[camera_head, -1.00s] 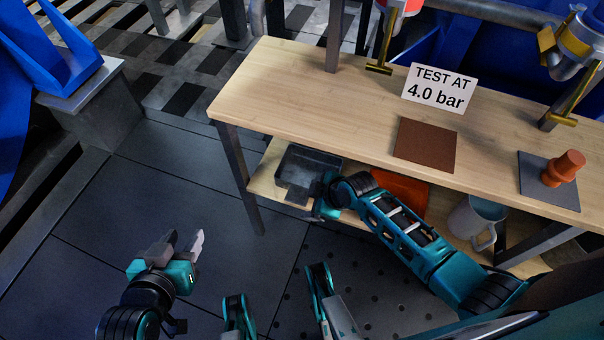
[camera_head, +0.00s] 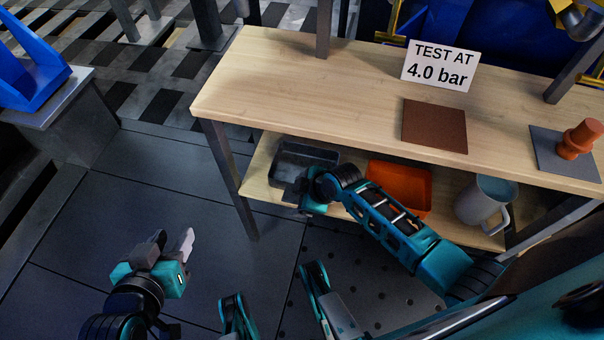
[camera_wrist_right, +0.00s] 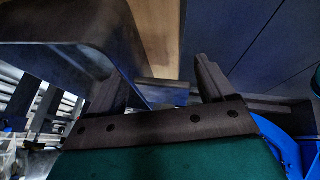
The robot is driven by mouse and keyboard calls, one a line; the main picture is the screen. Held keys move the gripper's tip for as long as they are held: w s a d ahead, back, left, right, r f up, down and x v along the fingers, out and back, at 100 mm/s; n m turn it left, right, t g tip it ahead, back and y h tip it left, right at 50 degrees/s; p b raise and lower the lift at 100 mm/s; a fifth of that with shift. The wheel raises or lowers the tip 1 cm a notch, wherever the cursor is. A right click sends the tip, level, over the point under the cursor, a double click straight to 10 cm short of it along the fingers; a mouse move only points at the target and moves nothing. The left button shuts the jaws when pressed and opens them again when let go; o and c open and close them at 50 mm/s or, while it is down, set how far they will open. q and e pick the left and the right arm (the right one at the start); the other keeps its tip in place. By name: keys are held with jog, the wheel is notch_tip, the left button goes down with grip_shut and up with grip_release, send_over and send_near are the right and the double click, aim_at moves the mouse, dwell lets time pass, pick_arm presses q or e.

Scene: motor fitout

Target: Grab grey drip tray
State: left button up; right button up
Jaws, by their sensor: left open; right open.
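The grey drip tray (camera_head: 310,152) sits on the lower shelf under the workbench, at its left end. It fills the upper left of the right wrist view (camera_wrist_right: 70,22), seen close up. My right gripper (camera_head: 290,192) is at the tray's near side, partly hidden behind my own wrist. In the right wrist view the right gripper (camera_wrist_right: 163,75) is open, with one finger overlapping the tray's wall and the other apart from it. Whether that finger touches the tray I cannot tell. My left gripper (camera_head: 174,243) is open and empty over the floor at the lower left.
An orange tray (camera_head: 405,178) and a grey mug (camera_head: 484,205) stand on the same shelf to the right. The bench top (camera_head: 290,90) hangs above the shelf, and a bench leg (camera_head: 232,180) stands left of the grey tray. Floor in front is clear.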

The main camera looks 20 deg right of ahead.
jog(key=c, duration=1.1)
jog(key=shift+c, duration=0.2)
jog(key=shift+r, duration=0.15)
